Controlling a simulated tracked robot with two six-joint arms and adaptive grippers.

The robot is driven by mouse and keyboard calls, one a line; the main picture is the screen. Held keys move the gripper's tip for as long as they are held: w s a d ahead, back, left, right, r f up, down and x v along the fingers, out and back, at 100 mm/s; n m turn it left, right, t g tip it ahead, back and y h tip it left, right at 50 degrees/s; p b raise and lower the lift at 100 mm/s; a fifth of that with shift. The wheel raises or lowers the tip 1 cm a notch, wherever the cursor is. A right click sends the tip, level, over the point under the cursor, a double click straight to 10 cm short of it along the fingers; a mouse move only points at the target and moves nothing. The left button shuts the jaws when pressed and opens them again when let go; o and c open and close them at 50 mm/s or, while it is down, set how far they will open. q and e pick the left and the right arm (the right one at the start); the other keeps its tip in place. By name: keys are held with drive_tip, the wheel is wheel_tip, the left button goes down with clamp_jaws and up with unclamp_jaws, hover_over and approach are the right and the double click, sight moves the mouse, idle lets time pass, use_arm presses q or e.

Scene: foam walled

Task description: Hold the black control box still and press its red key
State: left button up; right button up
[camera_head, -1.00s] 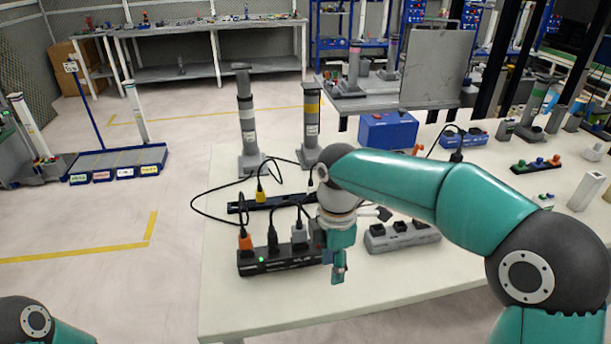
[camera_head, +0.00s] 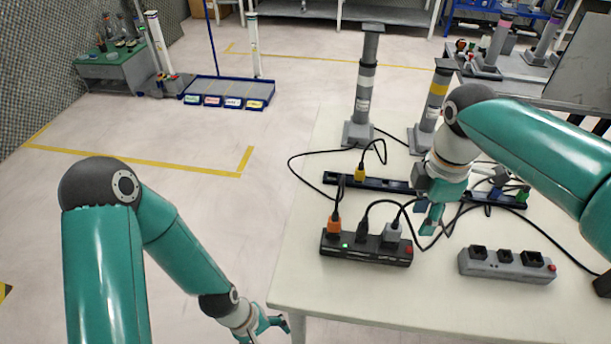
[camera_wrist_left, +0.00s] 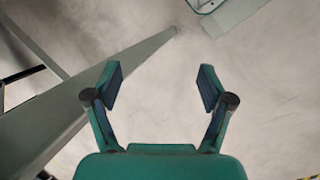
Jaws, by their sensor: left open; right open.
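The black control box (camera_head: 352,256) is a strip on the white table in the head view, with orange, black and grey plugs in its top and a lit green light. Its red key (camera_head: 409,250) shows at the right end. My right gripper (camera_head: 432,218) points down beside the box's right end, apart from the key and holding nothing that I can see. My left gripper (camera_head: 274,325) is low in front of the table's left front corner, away from the box. In the left wrist view it is open and empty (camera_wrist_left: 160,88) over the floor.
A grey strip (camera_head: 507,265) with its own red key lies to the right. Another black strip (camera_head: 395,186) and loose black cables lie behind. Two grey posts (camera_head: 366,90) (camera_head: 434,105) stand at the back. The table's front (camera_head: 400,305) is clear.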

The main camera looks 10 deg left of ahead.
use_arm(q)
drive_tip(key=w+a+r+m+t+y, duration=0.1)
drive_tip(key=w+a+r+t, duration=0.15)
drive_tip(key=w+r, duration=0.5)
drive_tip(key=w+a+r+t, duration=0.1)
drive_tip(key=w+a+r, duration=0.25)
drive_tip(key=w, duration=0.65)
drive_tip(key=w+a+r+m+t+y, duration=0.1)
drive_tip(key=w+a+r, duration=0.2)
drive_tip(key=w+r, duration=0.45)
wheel_tip(320, 180, up, 17)
drive_tip(key=n+g+h, duration=0.3)
drive_tip(key=n+g, duration=0.2)
drive_tip(key=n, duration=0.7)
hover_over(331, 231)
drive_tip(key=a, duration=0.6)
drive_tip(key=x, duration=1.6)
drive_tip(key=shift+w+f, duration=0.15)
drive_tip(key=shift+w, duration=0.15)
drive_tip(key=shift+a, duration=0.1)
drive_tip(key=c, duration=1.3)
drive_tip(key=shift+c, duration=0.5)
use_arm(e)
clamp_jaws()
